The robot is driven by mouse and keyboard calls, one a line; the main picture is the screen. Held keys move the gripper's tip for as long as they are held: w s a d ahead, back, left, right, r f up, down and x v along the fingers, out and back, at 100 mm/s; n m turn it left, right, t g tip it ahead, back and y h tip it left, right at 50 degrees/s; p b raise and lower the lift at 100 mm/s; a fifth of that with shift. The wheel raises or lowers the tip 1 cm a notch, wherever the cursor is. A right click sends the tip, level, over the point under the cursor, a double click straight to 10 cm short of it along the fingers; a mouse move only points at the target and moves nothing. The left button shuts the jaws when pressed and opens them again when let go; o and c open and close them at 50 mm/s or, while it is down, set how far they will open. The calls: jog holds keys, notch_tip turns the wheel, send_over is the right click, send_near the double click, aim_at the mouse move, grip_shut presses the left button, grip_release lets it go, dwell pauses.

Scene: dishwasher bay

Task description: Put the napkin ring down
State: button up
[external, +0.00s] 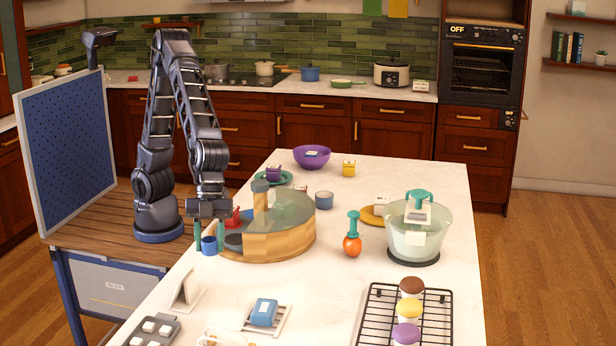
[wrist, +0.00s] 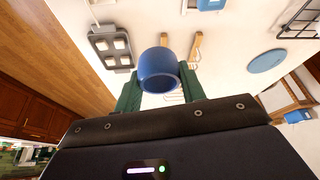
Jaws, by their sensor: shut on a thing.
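My gripper (external: 209,238) is shut on a blue napkin ring (external: 209,246), held between its two green fingers. In the external view it hangs near the left edge of the white island counter (external: 330,267), just left of a round wooden-sided container with a clear lid (external: 279,243). In the wrist view the napkin ring (wrist: 158,71) sits between the fingertips of my gripper (wrist: 160,88), with its round opening showing. It appears to be above the counter; the exact gap cannot be told.
A grey tray with white pieces (external: 153,331), a blue block on a small rack (external: 264,312) and a white stand (external: 186,290) lie in front. A black wire rack (external: 377,310) and glass bowl (external: 417,233) are to the right. Bare counter lies between them.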

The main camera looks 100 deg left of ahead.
jog(key=w+a+n+t, duration=0.2)
jog(key=w+a+n, duration=0.3)
jog(key=w+a, duration=1.55)
jog(key=w+a+n+y, duration=0.15)
jog(key=w+a, duration=0.45)
jog(key=a, duration=0.7)
jog(key=w+a+n, duration=0.2)
jog(key=w+a, duration=0.4)
jog(key=a, duration=0.7)
jog(key=n+t+y, duration=0.1)
jog(key=n+y, duration=0.2)
jog(key=n, duration=0.4)
send_over(371, 188)
jog(key=s, duration=0.1)
notch_tip(371, 188, down, 14)
jog(key=shift+s+f, duration=0.1)
jog(key=shift+s, duration=0.05)
jog(key=shift+t, duration=0.3)
jog(key=shift+f, duration=2.75)
jog(key=shift+f, duration=0.2)
